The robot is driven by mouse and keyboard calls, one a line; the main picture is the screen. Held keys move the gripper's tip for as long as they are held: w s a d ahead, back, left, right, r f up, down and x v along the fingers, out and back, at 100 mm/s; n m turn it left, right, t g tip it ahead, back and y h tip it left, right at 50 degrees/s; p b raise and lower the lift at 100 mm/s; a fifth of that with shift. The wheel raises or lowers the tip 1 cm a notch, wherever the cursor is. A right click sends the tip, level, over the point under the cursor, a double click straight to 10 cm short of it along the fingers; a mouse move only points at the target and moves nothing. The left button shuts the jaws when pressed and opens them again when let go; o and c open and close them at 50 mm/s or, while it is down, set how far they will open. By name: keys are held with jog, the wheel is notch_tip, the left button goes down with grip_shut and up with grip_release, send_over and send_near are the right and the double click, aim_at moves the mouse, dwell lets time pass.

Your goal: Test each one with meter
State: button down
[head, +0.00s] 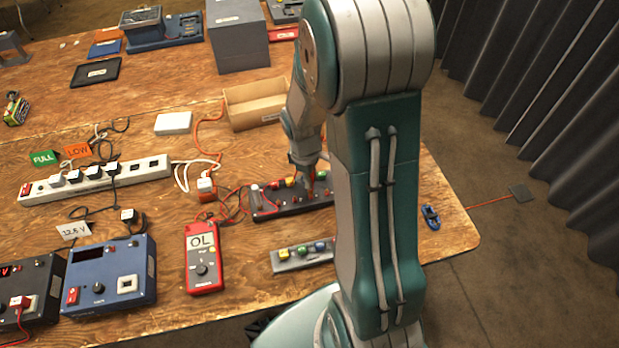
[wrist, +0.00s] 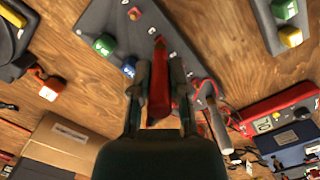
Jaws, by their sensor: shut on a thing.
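My gripper (wrist: 159,74) is shut on a red probe (wrist: 158,90). The probe's tip is over or on the dark board (wrist: 190,52); contact cannot be told. The board carries red, green and blue blocks in the wrist view and lies under my gripper in the head view (head: 272,212). The red meter (head: 203,270) shows "OL" and lies left of the board; it also shows in the wrist view (wrist: 272,118). A grey-handled probe (wrist: 217,128) lies by the board's edge. A grey strip (head: 290,264) holds yellow, green and blue blocks.
Red leads (head: 232,208) run between meter and board. A cardboard tray (head: 256,104) and grey box (head: 238,42) stand behind. A white power strip (head: 95,182) and blue supply unit (head: 110,272) are left. A blue item (head: 430,217) lies near the right table edge.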

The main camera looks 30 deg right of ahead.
jog(key=shift+f, duration=0.9)
dwell(1.5)
jog(key=c, duration=0.5)
grip_release()
jog(key=shift+c, duration=0.2)
jog(key=o, duration=0.3)
jog(key=shift+o, duration=0.2)
jog(key=shift+r, duration=3.8)
